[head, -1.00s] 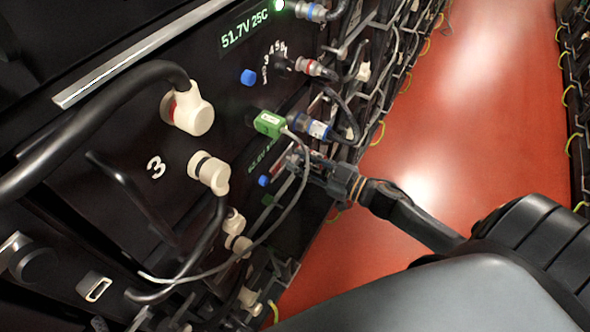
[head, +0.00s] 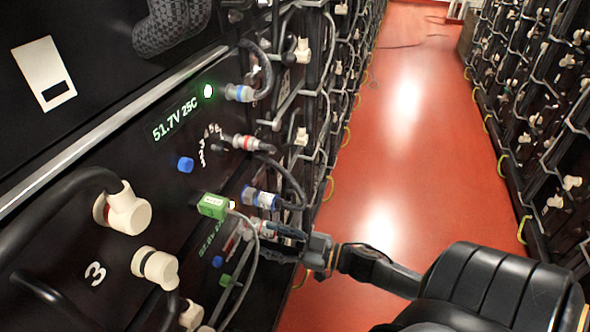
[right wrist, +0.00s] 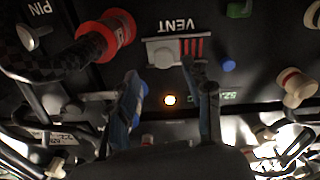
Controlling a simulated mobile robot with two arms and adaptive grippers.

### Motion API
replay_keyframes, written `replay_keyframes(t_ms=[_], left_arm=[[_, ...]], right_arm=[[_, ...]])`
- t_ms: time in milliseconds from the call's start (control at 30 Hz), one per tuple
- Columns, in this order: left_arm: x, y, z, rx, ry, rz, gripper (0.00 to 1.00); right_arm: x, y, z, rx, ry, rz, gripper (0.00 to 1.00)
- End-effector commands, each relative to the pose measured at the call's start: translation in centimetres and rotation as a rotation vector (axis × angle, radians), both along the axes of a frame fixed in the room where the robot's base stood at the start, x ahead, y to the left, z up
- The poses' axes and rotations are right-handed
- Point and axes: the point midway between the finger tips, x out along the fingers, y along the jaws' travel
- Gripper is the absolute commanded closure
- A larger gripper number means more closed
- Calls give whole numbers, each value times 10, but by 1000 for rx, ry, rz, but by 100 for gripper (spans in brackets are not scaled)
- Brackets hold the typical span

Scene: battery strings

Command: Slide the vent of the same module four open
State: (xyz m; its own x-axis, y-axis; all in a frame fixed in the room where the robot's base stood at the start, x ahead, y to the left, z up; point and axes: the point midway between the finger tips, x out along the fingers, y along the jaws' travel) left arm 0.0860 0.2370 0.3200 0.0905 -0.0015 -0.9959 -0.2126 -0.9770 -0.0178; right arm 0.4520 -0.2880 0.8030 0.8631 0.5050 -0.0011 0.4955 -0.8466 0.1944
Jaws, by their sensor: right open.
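In the right wrist view the vent (right wrist: 178,50) shows under an upside-down VENT label. It has a pale sliding plate with a round grey knob (right wrist: 163,54), and a red-and-black striped patch shows to its right. My right gripper (right wrist: 161,72) is open, its two fingers on either side of and just below the knob. Contact with the knob cannot be told. In the head view my right gripper (head: 273,238) is at the lower module's front, and the vent cannot be made out there. No number four is readable. My left gripper is not in view.
A red ring connector (right wrist: 105,37) sits left of the vent, with a blue button (right wrist: 228,65) to its right. In the head view a green plug (head: 213,206) with a thin grey cable hangs near my gripper. The red aisle floor (head: 400,130) is clear.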

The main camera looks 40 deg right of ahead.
Motion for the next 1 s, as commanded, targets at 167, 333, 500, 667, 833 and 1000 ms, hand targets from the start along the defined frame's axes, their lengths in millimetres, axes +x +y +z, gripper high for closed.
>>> replay_keyframes(t_ms=[167,333,500,667,833,1000], left_arm=[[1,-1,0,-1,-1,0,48],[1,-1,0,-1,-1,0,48],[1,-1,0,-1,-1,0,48],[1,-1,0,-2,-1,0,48],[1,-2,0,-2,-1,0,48],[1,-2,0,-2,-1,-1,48]], right_arm=[[-34,-19,-1,-2,5,-1,50],[-55,-33,-1,-1,2,-2,50],[-64,-38,0,0,1,-1,50],[-64,-39,0,-1,-1,-1,50],[-64,-39,0,-1,-1,-1,50],[-64,-39,0,-1,-1,-1,50]])
